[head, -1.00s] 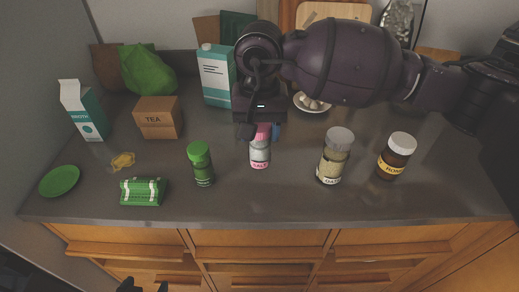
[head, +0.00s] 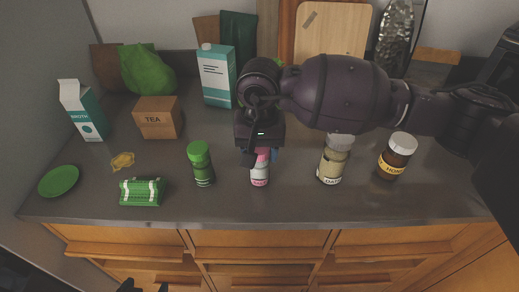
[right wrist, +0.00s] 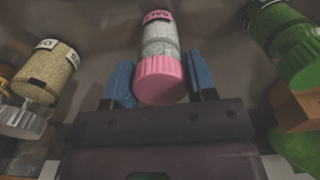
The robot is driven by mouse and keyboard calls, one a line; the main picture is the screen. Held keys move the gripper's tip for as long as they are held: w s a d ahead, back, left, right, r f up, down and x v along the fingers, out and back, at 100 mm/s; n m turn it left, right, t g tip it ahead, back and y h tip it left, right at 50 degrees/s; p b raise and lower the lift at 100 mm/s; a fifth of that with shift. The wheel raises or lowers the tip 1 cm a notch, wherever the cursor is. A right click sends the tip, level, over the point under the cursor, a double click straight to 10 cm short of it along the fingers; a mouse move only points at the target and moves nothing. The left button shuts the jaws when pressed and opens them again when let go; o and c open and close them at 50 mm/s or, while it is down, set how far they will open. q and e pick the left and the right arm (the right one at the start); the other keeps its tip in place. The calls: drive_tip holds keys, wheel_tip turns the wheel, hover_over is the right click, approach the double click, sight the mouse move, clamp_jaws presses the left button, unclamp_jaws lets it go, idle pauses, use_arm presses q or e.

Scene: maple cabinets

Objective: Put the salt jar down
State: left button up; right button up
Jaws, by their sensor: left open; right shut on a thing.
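The salt jar (head: 259,176) has a pink lid, a pale body and a pink label, and is upright at the middle of the counter (head: 225,207). Its base is at or just above the counter; I cannot tell whether it touches. My right gripper (head: 262,156) is above it, shut on the jar at its pink lid. In the right wrist view the blue fingers (right wrist: 162,84) are on either side of the lid of the salt jar (right wrist: 160,60). My left gripper (head: 144,286) barely shows at the bottom edge, open and empty, away from the jar.
A green-lidded jar (head: 201,164) stands left of the salt jar. A jar with a grey lid (head: 331,165) and a honey jar (head: 395,158) stand to the right. A tea box (head: 157,120), cartons and a green plate (head: 59,181) are further left. The counter's front strip is clear.

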drive_tip(key=o, duration=1.1)
use_arm(q)
drive_tip(key=shift+w, duration=0.1)
use_arm(e)
drive_tip(key=shift+r, duration=0.25)
wheel_tip(320, 180, up, 12)
drive_tip(key=shift+f, duration=0.15)
use_arm(q)
drive_tip(key=shift+r, duration=0.1)
